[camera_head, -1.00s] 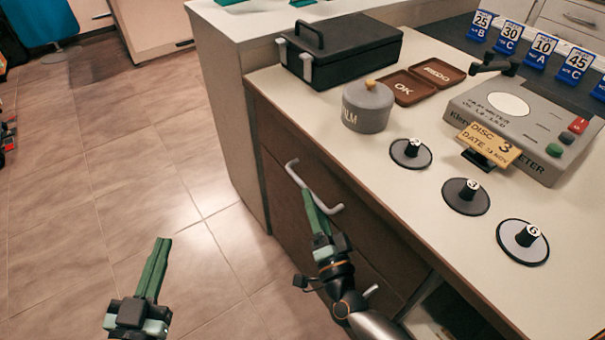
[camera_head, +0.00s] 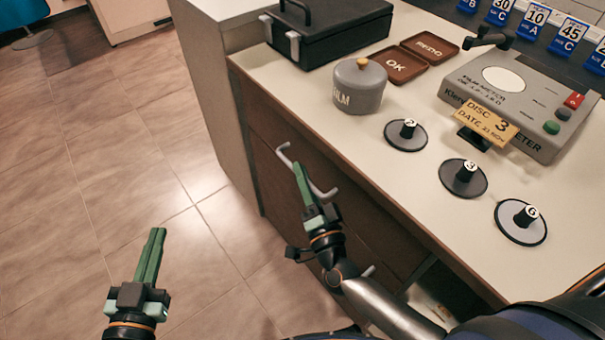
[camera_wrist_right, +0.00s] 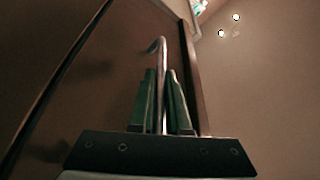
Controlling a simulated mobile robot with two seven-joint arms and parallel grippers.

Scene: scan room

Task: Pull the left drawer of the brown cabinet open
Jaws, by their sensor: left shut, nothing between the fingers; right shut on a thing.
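The brown cabinet (camera_head: 250,115) stands under a pale counter top. The bar handle (camera_head: 283,153) is on its upper drawer front (camera_head: 345,185); I cannot make out a clear gap around that front. My right gripper (camera_head: 300,178) is shut on the handle, with its green fingers on either side of the bar. In the right wrist view the handle (camera_wrist_right: 162,60) rises between the two fingers (camera_wrist_right: 164,100), and the brown front lies beyond. My left gripper (camera_head: 156,243) is shut and empty over the floor, left of and apart from the cabinet.
A lower handle (camera_head: 368,271) sits below my right gripper, partly hidden by my arm. The counter holds a black case (camera_head: 330,35), a grey film pot (camera_head: 358,88), several discs and a meter (camera_head: 525,100). The tiled floor (camera_head: 120,160) left of the cabinet is clear.

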